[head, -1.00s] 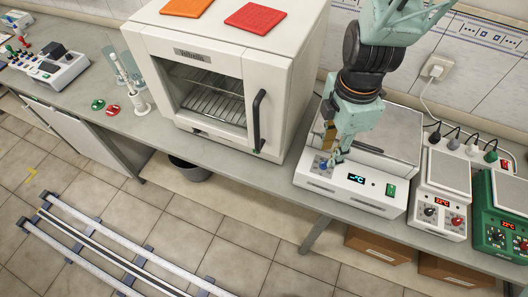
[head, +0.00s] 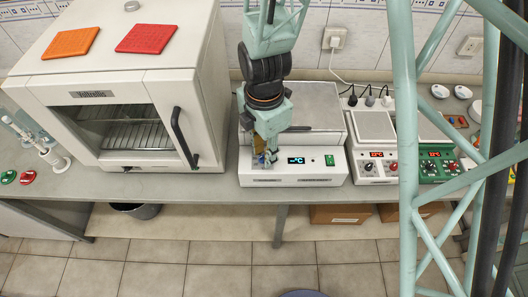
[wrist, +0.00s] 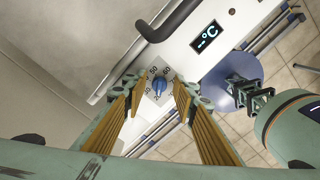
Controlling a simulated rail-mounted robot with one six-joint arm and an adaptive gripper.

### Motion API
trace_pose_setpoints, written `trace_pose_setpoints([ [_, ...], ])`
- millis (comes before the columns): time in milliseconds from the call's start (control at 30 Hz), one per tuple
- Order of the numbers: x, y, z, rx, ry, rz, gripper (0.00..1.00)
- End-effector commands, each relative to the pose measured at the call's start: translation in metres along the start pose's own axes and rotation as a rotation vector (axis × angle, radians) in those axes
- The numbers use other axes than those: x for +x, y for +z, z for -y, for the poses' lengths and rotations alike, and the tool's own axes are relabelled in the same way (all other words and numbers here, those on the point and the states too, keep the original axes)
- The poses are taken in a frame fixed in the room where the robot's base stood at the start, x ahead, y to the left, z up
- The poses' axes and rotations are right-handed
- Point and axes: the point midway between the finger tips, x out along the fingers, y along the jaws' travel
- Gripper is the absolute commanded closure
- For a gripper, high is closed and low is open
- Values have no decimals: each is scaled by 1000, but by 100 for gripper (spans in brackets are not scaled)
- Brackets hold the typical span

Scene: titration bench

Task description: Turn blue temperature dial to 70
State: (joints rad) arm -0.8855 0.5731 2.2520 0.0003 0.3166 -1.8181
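The blue temperature dial (wrist: 159,86) sits on a pale panel with a printed number scale around it; 50 and 60 are readable. Its pointer setting is too small to read. In the wrist view my gripper (wrist: 158,92) is open, with its brown-padded fingers on either side of the dial and a visible gap to it. In the head view my gripper (head: 266,159) is at the left front of the white heating device (head: 249,178), largely hiding the dial. The device's display (head: 299,160) shows a dash and °C.
A white oven (head: 150,82) with a dark handle stands left of the device. Two smaller hotplates, one white (head: 372,128) and one green (head: 433,160), stand to the right. A green switch (head: 329,160) is right of the display. Pale green frame bars cross the right side.

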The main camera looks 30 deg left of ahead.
Motion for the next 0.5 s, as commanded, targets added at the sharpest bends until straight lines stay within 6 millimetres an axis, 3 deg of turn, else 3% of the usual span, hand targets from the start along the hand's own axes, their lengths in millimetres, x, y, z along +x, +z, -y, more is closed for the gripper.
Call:
trace_pose_setpoints([
  [300, 0, 0, 0, 0, 0, 0, 96],
  [500, 0, 0, 0, 6, 0, 0, 97],
])
